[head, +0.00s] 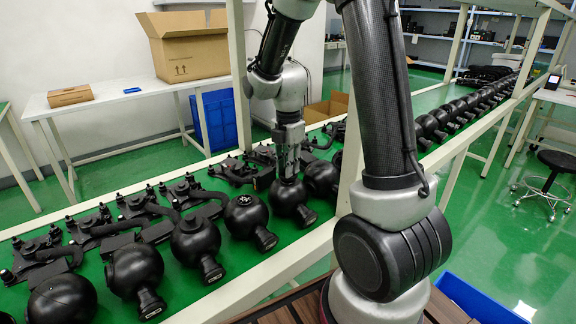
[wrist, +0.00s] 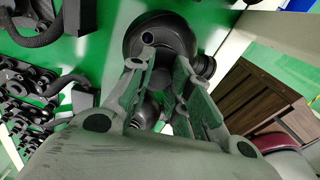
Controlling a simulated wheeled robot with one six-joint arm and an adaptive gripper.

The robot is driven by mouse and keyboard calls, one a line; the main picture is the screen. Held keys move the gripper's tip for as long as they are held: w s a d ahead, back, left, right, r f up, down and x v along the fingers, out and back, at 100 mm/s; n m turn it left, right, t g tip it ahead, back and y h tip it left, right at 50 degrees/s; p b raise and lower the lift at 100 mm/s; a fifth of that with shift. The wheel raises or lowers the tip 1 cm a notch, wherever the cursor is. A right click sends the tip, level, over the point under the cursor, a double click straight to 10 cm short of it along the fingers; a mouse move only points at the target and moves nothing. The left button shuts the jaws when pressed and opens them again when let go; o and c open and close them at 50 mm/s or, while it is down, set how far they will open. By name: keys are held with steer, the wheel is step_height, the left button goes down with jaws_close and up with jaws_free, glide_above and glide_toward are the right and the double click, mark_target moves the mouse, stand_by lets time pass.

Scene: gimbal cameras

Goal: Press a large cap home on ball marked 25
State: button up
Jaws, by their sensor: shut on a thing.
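My gripper (head: 289,172) points down onto the top of a black ball (head: 288,199) in the front row on the green bench. In the wrist view, my gripper (wrist: 161,68) has its two fingers close around a small dark piece (wrist: 160,82), probably the cap. The fingers hide most of it, and I cannot tell whether it is seated. The same ball (wrist: 172,28) lies just beyond the fingertips, with its ribbed neck (wrist: 204,66) to the right. No number is readable on any ball.
Several similar balls stand in a row, including one at left with pale marks on top (head: 245,216) and one close at right (head: 320,178). Black bracket parts (head: 140,205) lie behind them. A white rail (head: 270,272) runs along the bench front. A cardboard box (head: 186,45) stands on another table.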

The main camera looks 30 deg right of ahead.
steer(key=shift+f, duration=0.75)
steer(key=o, duration=0.8)
step_height(320, 180, up, 8)
steer(key=shift+f, duration=0.25)
stand_by(0.3)
